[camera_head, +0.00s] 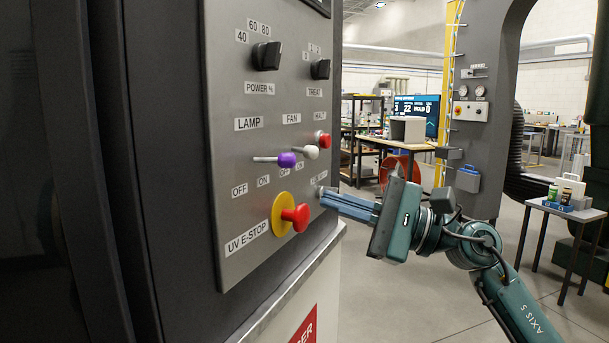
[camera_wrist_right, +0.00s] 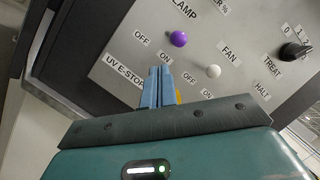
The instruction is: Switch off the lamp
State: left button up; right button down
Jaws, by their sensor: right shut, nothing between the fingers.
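The lamp switch (camera_head: 286,160) is a thin lever with a purple knob, sticking out of the grey control panel (camera_head: 225,100) under the LAMP label. OFF and ON labels sit below it. Its purple knob also shows in the wrist view (camera_wrist_right: 179,39), ahead of the fingertips. I cannot tell which way the lever is tilted. My right gripper (camera_head: 324,196) has its blue fingers shut and empty, pointing at the panel, below and to the right of the purple knob and apart from it. It also shows in the wrist view (camera_wrist_right: 160,70). My left gripper is not in view.
The white-knobbed fan switch (camera_head: 311,152) is just right of the lamp switch. The red UV E-stop button (camera_head: 298,216) on its yellow disc is below, near my fingers. A red HALT button (camera_head: 323,140) is at upper right. Dials (camera_head: 267,56) are above.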

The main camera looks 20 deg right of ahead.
aim_at(274, 160)
pick_arm(q)
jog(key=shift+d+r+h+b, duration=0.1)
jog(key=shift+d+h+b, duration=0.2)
jog(key=shift+b, duration=0.05)
pick_arm(e)
jog(key=d+r+n+t+h, duration=0.1)
jog(key=d+r+n+h, duration=0.2)
jog(key=n, duration=0.4)
notch_tip(274, 160, up, 3)
jog(key=shift+s+d+f, duration=0.2)
jog(key=shift+s+d, duration=0.1)
jog(key=shift+d, duration=0.25)
